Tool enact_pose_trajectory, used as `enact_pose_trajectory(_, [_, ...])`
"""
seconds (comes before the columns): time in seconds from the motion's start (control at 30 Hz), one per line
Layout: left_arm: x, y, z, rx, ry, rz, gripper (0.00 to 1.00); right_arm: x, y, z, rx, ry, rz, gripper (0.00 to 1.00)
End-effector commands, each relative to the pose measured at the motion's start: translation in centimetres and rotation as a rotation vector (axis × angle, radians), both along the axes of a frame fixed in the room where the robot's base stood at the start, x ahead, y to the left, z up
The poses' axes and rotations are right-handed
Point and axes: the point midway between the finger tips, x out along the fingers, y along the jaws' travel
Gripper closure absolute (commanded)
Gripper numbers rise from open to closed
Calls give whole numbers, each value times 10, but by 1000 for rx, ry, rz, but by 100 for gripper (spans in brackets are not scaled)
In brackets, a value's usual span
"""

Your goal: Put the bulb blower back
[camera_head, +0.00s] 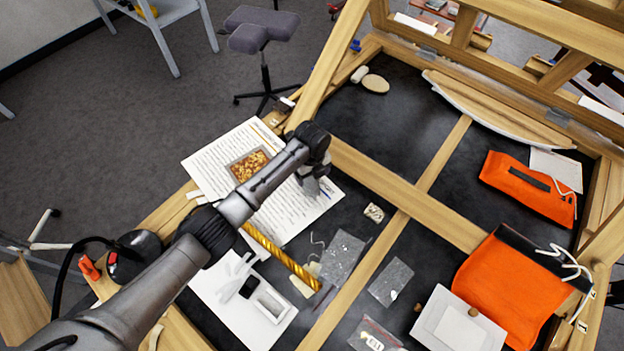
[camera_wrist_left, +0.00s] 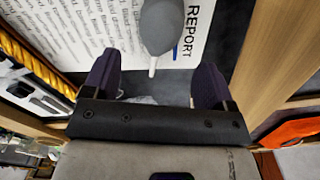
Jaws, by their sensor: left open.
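The bulb blower (camera_wrist_left: 160,25) shows in the left wrist view as a grey bulb with a short white nozzle pointing toward me. It lies over the edge of the printed report sheet (camera_wrist_left: 100,25). My left gripper (camera_wrist_left: 152,78) is open, its two dark fingers apart, with the blower beyond and between them and nothing held. In the head view my left gripper (camera_head: 314,182) is above the right part of the report sheet (camera_head: 222,150); I cannot clearly separate the blower from the gripper there. My right gripper is not in view.
A gilt twisted rod (camera_head: 282,257) lies beside my arm. A white sheet (camera_head: 228,308) holds small items. Clear bags (camera_head: 390,282), orange pouches (camera_head: 520,188) and a white board (camera_head: 437,327) lie to the right. Wooden bars (camera_head: 400,185) divide the dark surface.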

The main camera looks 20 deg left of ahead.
Motion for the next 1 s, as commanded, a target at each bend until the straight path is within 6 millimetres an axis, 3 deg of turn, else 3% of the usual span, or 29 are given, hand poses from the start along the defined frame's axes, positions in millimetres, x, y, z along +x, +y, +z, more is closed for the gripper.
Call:
enact_pose_trajectory(0.2, [0, 0, 35, 0, -1, 0, 21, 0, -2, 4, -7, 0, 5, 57])
enact_pose_trajectory(0.5, [0, 0, 54, -1, 1, -1, 21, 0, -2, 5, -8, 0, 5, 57])
enact_pose_trajectory(0.8, [-4, -2, 51, -5, -1, 11, 21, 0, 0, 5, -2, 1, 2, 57])
enact_pose_trajectory(0.87, [-11, -6, 44, -12, -6, 38, 21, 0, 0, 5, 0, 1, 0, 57])
enact_pose_trajectory(1.0, [-49, -24, 17, -59, -32, 189, 21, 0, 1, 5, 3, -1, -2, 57])
